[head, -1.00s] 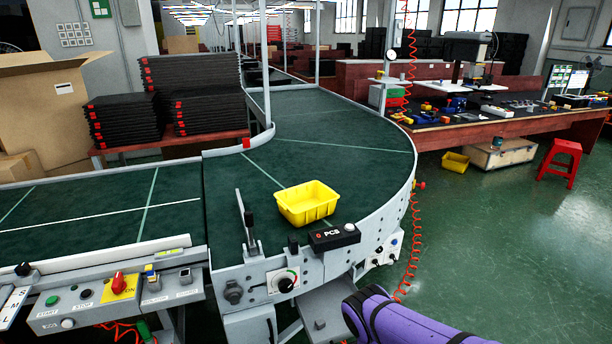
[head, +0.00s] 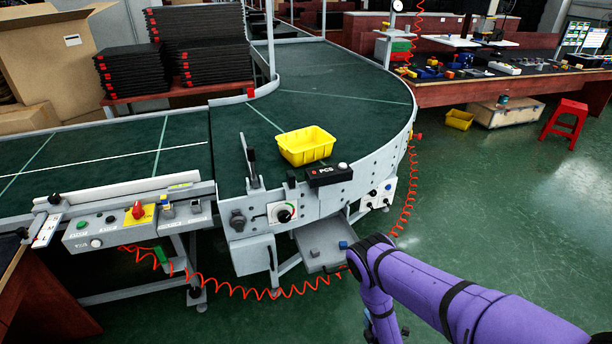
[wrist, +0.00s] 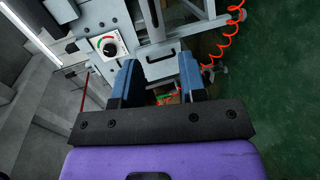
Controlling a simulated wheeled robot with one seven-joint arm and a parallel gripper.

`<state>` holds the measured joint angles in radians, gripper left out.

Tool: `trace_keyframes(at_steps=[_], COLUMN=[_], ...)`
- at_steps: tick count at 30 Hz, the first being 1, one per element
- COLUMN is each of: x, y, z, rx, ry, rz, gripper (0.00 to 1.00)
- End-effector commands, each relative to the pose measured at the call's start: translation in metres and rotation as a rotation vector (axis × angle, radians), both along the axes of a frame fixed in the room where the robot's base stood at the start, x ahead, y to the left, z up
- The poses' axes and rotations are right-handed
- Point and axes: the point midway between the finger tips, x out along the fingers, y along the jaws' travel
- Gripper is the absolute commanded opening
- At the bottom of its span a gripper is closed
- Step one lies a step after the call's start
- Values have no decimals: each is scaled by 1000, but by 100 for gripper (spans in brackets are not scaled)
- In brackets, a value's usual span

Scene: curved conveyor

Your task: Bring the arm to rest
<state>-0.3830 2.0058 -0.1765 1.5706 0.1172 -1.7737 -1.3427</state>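My gripper (wrist: 158,76) shows in the wrist view with its two blue fingers apart and nothing held between them. It points toward the grey front of the conveyor, with a panel, a drawer-like box and a dial (wrist: 109,46) beyond the fingertips. In the head view my purple arm (head: 440,290) reaches in from the lower right and bends downward in front of the conveyor. The gripper end is mostly hidden below that bend.
The curved green conveyor (head: 300,100) carries a yellow bin (head: 306,146). A grey shelf (head: 325,243) juts out below it, close to my arm. A red coiled hose (head: 270,292) hangs low. Green floor at the right is open, with a red stool (head: 565,124) farther back.

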Motion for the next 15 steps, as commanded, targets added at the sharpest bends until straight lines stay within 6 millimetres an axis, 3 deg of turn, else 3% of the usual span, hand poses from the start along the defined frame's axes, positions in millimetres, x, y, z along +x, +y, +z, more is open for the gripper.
trace_keyframes(at_steps=[8, 15], x=[32, 75], y=[6, 15], z=[21, 54], rx=[30, 77], ry=[31, 74], rz=[-36, -86], gripper=[38, 38])
